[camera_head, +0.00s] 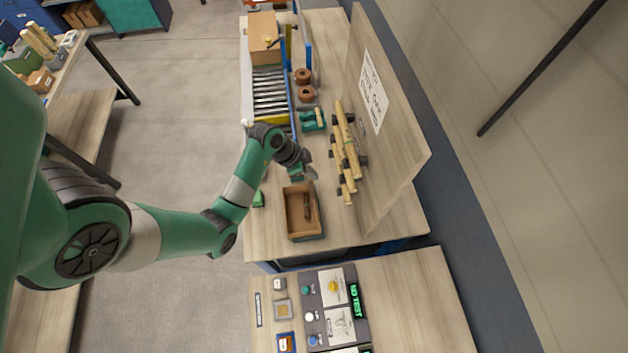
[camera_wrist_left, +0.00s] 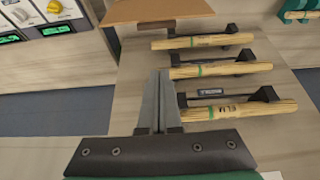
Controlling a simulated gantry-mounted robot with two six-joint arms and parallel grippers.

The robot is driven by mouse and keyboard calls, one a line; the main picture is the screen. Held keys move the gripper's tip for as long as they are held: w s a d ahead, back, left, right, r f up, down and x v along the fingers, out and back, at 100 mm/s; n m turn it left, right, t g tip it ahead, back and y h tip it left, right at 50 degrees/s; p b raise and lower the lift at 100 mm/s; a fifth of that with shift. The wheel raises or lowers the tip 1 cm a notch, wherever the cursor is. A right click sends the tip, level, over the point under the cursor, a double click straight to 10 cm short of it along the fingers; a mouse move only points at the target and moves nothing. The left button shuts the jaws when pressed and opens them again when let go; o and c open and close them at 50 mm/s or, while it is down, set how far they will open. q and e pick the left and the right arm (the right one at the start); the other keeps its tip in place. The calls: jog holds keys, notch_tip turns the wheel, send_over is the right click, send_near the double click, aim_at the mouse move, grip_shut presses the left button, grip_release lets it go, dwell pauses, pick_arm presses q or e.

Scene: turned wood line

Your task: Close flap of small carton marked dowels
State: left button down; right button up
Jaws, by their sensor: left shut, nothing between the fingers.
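A small open brown carton (camera_head: 290,220) sits near the front of the workbench, with a dark narrow item inside it. I cannot read any marking on it. A flat brown panel (camera_wrist_left: 160,10) with a dark edge, which looks like part of the carton, shows at the top of the left wrist view. My left gripper (camera_head: 313,175) is just beyond the carton's far end, above the bench. In the left wrist view its fingers (camera_wrist_left: 159,85) are together and empty, apart from the panel in the picture. My right gripper is not in view.
Wooden dowels (camera_wrist_left: 240,110), one marked ELM, lie on dark holders right of my gripper. An upright board (camera_head: 385,130) with a sign stands behind them. A roller conveyor (camera_head: 270,92) carries a larger carton (camera_head: 263,35). A control panel (camera_head: 335,300) stands on the nearer table.

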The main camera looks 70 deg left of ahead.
pick_arm(q)
jog(key=f, duration=0.6)
jog(key=w+f, duration=0.1)
jog(key=f, duration=0.2)
jog(key=shift+d, duration=0.1)
jog(key=shift+s, duration=0.3)
jog(key=shift+f, duration=0.1)
